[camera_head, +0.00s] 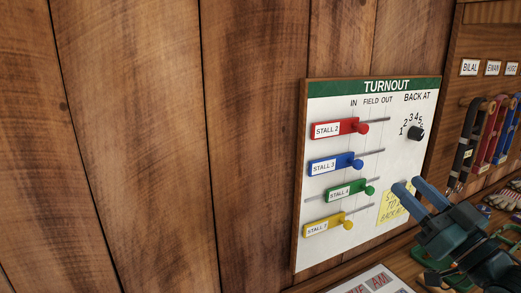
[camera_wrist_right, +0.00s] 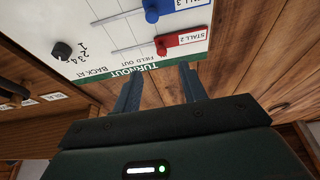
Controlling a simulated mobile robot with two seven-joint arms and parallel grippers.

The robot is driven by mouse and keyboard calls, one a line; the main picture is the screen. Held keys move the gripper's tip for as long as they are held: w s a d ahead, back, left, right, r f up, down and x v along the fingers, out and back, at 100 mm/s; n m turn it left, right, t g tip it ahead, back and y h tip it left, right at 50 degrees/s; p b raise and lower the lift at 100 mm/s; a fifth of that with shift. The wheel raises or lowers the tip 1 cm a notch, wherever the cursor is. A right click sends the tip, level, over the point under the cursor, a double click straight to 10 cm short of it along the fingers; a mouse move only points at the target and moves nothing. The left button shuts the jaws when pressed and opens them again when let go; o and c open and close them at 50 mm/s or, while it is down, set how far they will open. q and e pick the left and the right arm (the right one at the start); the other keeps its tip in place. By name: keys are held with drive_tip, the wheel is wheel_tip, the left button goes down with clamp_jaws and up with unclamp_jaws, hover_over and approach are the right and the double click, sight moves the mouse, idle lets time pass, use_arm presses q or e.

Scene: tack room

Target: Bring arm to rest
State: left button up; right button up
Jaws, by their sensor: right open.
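My right gripper (camera_head: 416,198) is at the lower right in the head view, in front of the lower right corner of the turnout board (camera_head: 335,239). Its two blue-grey fingers are apart with nothing between them. In the right wrist view the open fingers (camera_wrist_right: 160,88) point toward the board (camera_wrist_right: 190,48), which appears upside down. The gripper partly covers a yellow note (camera_head: 392,206) on the board. My left gripper is in neither view.
The board carries sliders: red (camera_head: 335,129), blue (camera_head: 330,165), green (camera_head: 346,192) and yellow (camera_head: 323,226). A black dial (camera_head: 416,133) is at its upper right. Straps (camera_head: 468,135) hang on a rack at right. A ledge (camera_head: 405,262) with a paper sheet (camera_head: 370,282) runs below.

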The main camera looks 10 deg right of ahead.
drive_tip(key=s+a+f+m+g+h+p, duration=0.1)
drive_tip(key=s+a+f+g+h, duration=0.15)
drive_tip(key=f, duration=0.85)
drive_tip(key=s+a+f+m+g+h+p, duration=0.1)
drive_tip(key=a+f+g, duration=0.2)
drive_tip(key=f, duration=0.9)
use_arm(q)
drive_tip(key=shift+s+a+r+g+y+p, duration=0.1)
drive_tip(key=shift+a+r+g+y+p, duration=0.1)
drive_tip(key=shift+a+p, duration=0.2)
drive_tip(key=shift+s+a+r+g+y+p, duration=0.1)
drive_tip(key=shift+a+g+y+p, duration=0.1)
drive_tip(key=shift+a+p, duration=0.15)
use_arm(e)
drive_tip(key=s+a+f+n+g, duration=0.1)
drive_tip(key=s+a+f+g, duration=0.4)
drive_tip(key=s+a+f, duration=0.6)
wheel_tip(320, 180, down, 3)
drive_tip(key=shift+s+a+f, duration=0.15)
drive_tip(key=shift+s+a, duration=0.1)
drive_tip(key=shift+a, duration=0.5)
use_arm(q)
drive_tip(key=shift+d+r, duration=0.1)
